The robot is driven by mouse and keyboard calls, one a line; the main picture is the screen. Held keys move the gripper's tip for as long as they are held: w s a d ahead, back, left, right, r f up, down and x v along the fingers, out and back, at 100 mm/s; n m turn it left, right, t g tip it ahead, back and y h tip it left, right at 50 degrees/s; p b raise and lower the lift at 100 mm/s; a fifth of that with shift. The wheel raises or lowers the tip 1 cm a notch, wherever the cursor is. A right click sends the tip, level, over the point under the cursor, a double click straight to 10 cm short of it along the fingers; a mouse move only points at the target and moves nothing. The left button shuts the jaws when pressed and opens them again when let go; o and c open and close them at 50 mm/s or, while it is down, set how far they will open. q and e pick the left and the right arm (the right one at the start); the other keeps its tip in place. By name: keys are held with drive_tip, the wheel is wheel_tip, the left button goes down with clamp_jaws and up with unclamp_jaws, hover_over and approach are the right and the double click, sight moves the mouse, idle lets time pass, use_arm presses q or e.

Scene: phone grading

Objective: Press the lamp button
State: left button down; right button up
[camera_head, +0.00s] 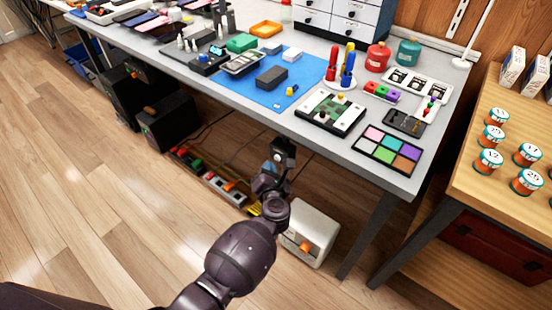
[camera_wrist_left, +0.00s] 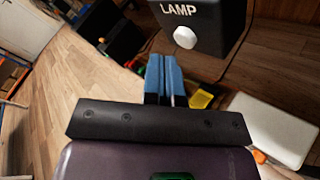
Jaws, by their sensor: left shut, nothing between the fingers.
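The lamp box (camera_wrist_left: 190,14) is black with white LAMP lettering, at the top of the left wrist view. Its white round button (camera_wrist_left: 184,37) faces me and shows no finger on it. My left gripper (camera_wrist_left: 166,80) has blue fingers, shut and empty, just below and slightly left of the button in that view. A visible gap lies between fingertips and button in the picture; its depth is hard to tell. In the head view my left gripper (camera_head: 271,173) is below the table's front edge, beside a small dark block (camera_head: 284,149) that appears to be the lamp box. My right gripper is not in view.
The grey worktable (camera_head: 232,98) carries a blue mat (camera_head: 254,92), several phones, tools and a colour-swatch tray (camera_head: 388,150). A white box (camera_head: 311,232) stands on the floor below, near my left arm. A wooden table (camera_head: 500,175) with several labelled jars is at right.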

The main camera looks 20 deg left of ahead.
use_arm(q)
drive_tip(key=shift+w+d, duration=0.1)
drive_tip(key=shift+w, duration=0.15)
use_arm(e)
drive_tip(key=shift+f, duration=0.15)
use_arm(q)
drive_tip(key=shift+w+d, duration=0.15)
drive_tip(key=shift+w, duration=0.25)
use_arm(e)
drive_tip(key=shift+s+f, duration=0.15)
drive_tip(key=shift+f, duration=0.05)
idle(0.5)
use_arm(q)
drive_tip(key=shift+s+a, duration=0.3)
drive_tip(key=shift+s, duration=0.55)
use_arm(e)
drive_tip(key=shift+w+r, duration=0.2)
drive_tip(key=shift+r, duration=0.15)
use_arm(q)
drive_tip(key=shift+s, duration=0.1)
